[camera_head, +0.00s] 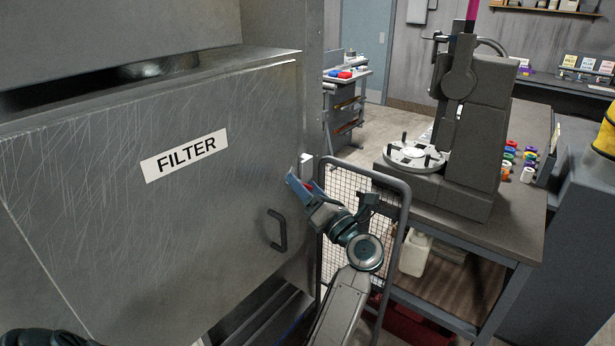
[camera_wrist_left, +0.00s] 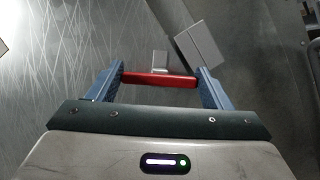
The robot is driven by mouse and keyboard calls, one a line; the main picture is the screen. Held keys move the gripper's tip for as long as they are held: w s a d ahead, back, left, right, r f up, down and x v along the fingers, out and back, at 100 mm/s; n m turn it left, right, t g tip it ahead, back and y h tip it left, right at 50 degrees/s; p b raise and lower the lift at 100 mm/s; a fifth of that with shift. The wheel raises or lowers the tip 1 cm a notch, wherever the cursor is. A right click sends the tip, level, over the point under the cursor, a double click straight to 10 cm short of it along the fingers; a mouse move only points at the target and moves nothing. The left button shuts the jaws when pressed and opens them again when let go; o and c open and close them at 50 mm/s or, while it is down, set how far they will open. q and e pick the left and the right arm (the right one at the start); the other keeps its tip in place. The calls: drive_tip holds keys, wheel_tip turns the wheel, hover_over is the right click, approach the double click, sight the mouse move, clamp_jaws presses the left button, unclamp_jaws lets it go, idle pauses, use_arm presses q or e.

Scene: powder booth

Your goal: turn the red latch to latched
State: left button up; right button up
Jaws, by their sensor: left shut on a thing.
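The red latch (camera_wrist_left: 158,80) is a short red bar in the left wrist view, spanning crosswise between my two blue fingers. My left gripper (camera_wrist_left: 160,82) is shut on it, with a fingertip at each end of the bar. In the head view my left gripper (camera_head: 302,186) is at the right edge of the grey panel labelled FILTER (camera_head: 220,190), and only a little red (camera_head: 310,186) shows between its fingers. A small pale block (camera_wrist_left: 160,60) and a larger grey block (camera_wrist_left: 200,45) sit just beyond the bar.
A dark handle (camera_head: 278,230) stands out from the panel, left of my arm. A wire-mesh frame (camera_head: 395,235) stands close behind my left wrist. A workbench (camera_head: 520,215) with a grey machine (camera_head: 475,120) is to the right. Open floor (camera_head: 385,125) shows farther back.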

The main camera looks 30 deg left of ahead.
use_arm(q)
drive_tip(key=m+h+p, duration=0.1)
drive_tip(key=m+p, duration=0.1)
drive_tip(key=p, duration=0.1)
drive_tip(key=m+t+h+p, duration=0.1)
drive_tip(key=m+p, duration=0.4)
drive_tip(key=p, duration=0.1)
drive_tip(key=shift+r+m+t+h, duration=0.3)
drive_tip(key=shift+r+h, duration=0.05)
drive_tip(key=shift+h, duration=0.05)
drive_tip(key=shift+f+m+h+p, duration=0.15)
drive_tip(key=shift+m+h+p, duration=0.2)
drive_tip(key=shift+m, duration=0.45)
drive_tip(key=shift+f+m+h, duration=0.15)
drive_tip(key=shift+m+h, duration=0.2)
drive_tip(key=shift+m, duration=0.85)
drive_tip(key=o, duration=1)
drive_tip(key=shift+a, duration=0.1)
